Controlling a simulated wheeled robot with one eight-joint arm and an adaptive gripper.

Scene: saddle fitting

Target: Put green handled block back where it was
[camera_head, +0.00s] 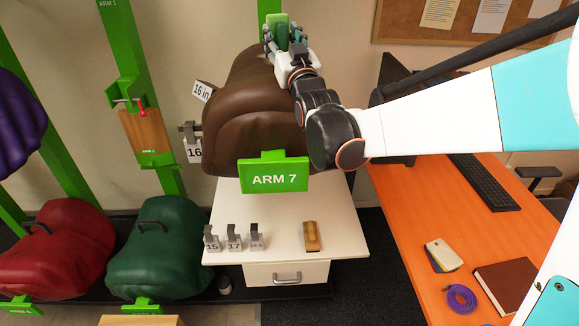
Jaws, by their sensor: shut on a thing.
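My gripper (289,44) is at the top of the view, above the far end of the brown saddle (258,100). It is shut on a small green block (279,27), which stands up between the fingers in front of the green post. The fingers and wrist hide the block's lower part, and I cannot tell whether it touches the saddle. The brown saddle sits on the stand marked ARM 7 (273,172).
A dark green form (158,250) and a red form (55,245), each with a dark handle, stand low at the left. A white cabinet (285,218) bears numbered gauges (234,238) and a brown brush-like piece (312,237). An orange desk (405,235) is at right.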

